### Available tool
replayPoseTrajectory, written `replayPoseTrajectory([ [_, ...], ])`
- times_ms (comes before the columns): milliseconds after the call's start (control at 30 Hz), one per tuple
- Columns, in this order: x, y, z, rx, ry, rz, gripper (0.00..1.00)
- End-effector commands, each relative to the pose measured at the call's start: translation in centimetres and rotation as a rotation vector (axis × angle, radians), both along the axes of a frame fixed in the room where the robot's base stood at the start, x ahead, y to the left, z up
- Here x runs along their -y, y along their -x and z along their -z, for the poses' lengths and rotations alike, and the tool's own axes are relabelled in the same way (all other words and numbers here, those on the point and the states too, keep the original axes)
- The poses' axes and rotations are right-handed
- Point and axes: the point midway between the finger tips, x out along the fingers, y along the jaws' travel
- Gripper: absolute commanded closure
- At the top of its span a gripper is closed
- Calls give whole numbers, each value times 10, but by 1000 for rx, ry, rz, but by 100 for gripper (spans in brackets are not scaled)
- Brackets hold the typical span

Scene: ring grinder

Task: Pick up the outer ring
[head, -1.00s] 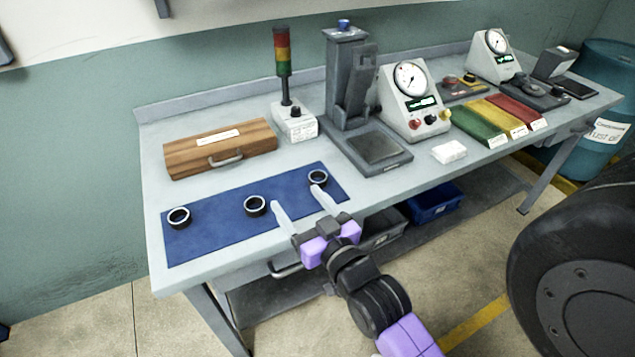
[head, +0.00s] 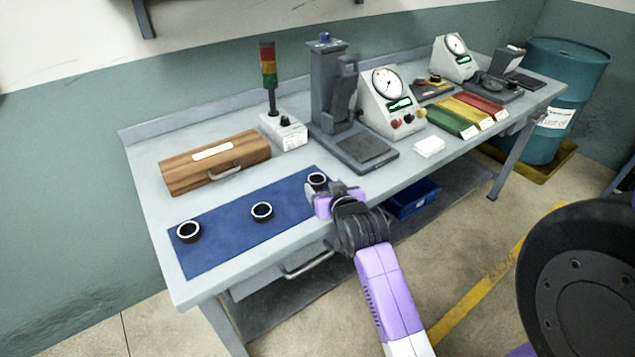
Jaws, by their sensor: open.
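Three dark rings with pale rims lie on a blue mat (head: 225,228) at the front left of the bench: a left ring (head: 188,232), a middle ring (head: 262,212) and a right ring (head: 317,180). I cannot tell from looks which is the outer ring. My gripper (head: 318,190) is open at the right end of the mat, at the right ring. The gripper body hides its own fingers and the ring's lower part, so I cannot tell whether they touch.
A wooden box (head: 190,175) stands behind the mat. A signal tower (head: 269,80), a grey press stand (head: 328,95) and a dial gauge unit (head: 390,100) stand further right. A blue bin (head: 413,200) sits below.

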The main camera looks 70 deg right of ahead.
Motion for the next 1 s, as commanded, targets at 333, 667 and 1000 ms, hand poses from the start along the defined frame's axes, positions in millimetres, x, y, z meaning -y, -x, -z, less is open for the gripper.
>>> replayPoseTrajectory([
  [333,26,-27,16,0,2,1,27],
  [667,40,-40,25,1,3,0,27],
  [1000,39,-39,25,1,3,-1,69],
])
